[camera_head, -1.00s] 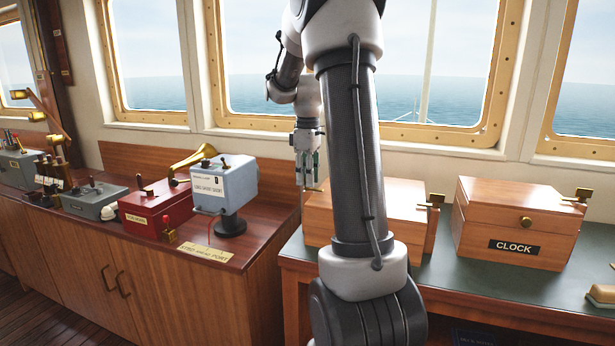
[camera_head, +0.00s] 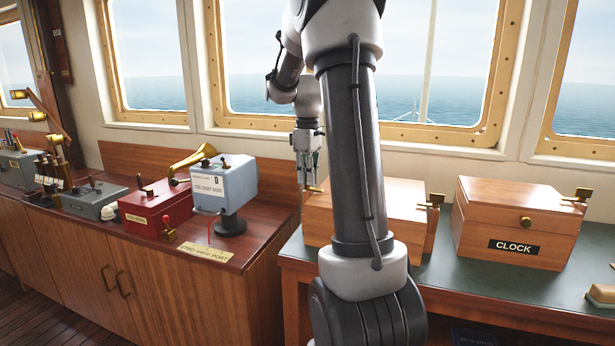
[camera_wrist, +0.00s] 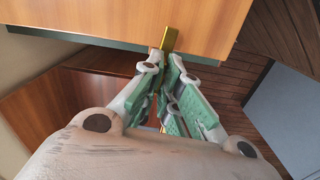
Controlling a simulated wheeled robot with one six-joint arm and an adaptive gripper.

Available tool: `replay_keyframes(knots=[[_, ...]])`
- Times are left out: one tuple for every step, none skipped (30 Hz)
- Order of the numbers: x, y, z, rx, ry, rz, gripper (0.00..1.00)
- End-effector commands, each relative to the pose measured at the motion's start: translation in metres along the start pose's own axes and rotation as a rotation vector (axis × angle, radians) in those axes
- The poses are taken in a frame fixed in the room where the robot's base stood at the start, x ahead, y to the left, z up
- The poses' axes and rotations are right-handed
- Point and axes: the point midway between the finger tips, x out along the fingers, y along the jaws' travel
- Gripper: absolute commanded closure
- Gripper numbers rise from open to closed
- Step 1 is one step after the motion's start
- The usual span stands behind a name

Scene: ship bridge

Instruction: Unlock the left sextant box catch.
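The sextant box is the wooden box (camera_head: 402,222) on the green-topped desk, partly hidden behind my arm in the head view. Its left brass catch (camera_head: 313,189) sticks out at the box's left end. The catch also shows in the wrist view (camera_wrist: 170,38), against the box wood (camera_wrist: 120,22). My gripper (camera_head: 309,176) points down at this catch. In the wrist view its green-padded fingers (camera_wrist: 166,60) are drawn close together, with the end of the catch in the narrow gap between the tips. The box's right catch (camera_head: 434,200) sits at the right end.
A wooden box marked CLOCK (camera_head: 515,222) stands to the right on the desk (camera_head: 445,272). A blue-grey instrument (camera_head: 224,186) and a red box (camera_head: 155,208) stand on the lower wooden cabinet to the left. Windows run behind.

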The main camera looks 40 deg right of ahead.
Motion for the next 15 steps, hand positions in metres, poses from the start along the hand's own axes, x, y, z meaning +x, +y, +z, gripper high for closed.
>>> replay_keyframes(knots=[[-0.0004,0.0003,0.0,0.029,0.0,0.001,1.0],[-0.0005,0.0003,0.0,0.051,0.0,0.001,1.0],[-0.0005,0.0003,0.0,0.082,0.0,0.001,1.0],[-0.0005,0.0003,0.0,0.107,0.0,0.001,1.0],[-0.0005,0.0003,0.0,0.133,0.0,0.001,1.0],[-0.0005,0.0003,0.0,0.169,0.0,0.001,1.0],[-0.0006,0.0004,0.0,0.197,0.0,0.001,1.0],[-0.0006,0.0004,0.0,0.225,0.0,0.001,1.0],[-0.0006,0.0004,0.0,0.264,0.0,0.001,1.0],[-0.0006,0.0004,0.0,0.292,0.001,0.001,1.0],[-0.0006,0.0004,0.0,0.32,0.001,0.001,1.0],[-0.0006,0.0004,0.0,0.359,0.001,0.001,1.0],[-0.0006,0.0004,0.0,0.388,0.001,0.001,1.0],[-0.0006,0.0004,0.0,0.416,0.001,0.001,1.0],[-0.0007,0.0004,0.0,0.455,0.001,0.001,1.0]])
